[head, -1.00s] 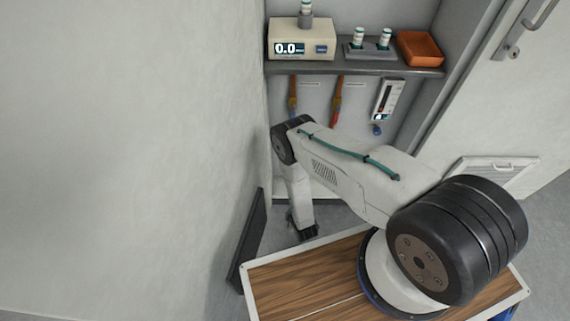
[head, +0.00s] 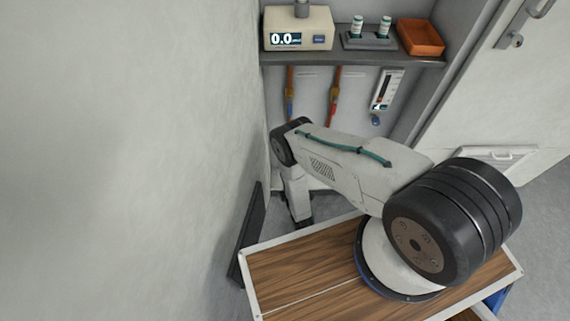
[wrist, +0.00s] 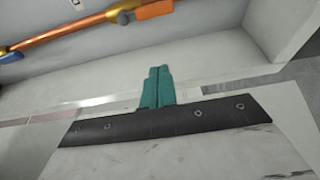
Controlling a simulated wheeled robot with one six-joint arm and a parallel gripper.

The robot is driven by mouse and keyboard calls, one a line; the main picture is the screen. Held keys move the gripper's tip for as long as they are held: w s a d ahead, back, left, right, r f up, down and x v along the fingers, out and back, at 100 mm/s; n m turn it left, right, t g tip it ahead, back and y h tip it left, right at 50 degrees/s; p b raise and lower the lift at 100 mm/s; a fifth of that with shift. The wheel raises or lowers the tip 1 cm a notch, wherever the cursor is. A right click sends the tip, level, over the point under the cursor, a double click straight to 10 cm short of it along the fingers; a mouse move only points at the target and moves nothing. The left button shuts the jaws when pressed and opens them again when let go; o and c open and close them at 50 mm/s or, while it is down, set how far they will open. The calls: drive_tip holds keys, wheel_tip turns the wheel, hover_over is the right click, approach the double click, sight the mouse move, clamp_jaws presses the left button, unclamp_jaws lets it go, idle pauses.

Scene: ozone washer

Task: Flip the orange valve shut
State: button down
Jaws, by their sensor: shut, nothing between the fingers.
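In the wrist view, a copper-coloured pipe (wrist: 85,29) runs across the top and ends in an orange piece (wrist: 155,9), which looks like the valve's lever. It is cut by the top edge. My gripper (wrist: 158,82), with teal fingers, is shut and empty, below the orange piece in the picture and apart from it. In the head view, two pipes with orange parts hang under the shelf, a left one (head: 290,95) and a right one (head: 335,98). I cannot tell which one the wrist view shows. My gripper's fingertips are not clear in the head view.
A shelf (head: 350,58) above holds a meter reading 0.0 (head: 297,28), a vial rack (head: 368,41) and an orange tray (head: 421,38). A gauge (head: 386,90) hangs right of the pipes. A wall (head: 120,150) stands close on the left.

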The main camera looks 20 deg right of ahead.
drive_tip(key=w+d, duration=0.3)
drive_tip(key=w, duration=0.5)
drive_tip(key=shift+w+d, duration=0.3)
drive_tip(key=shift+a, duration=0.1)
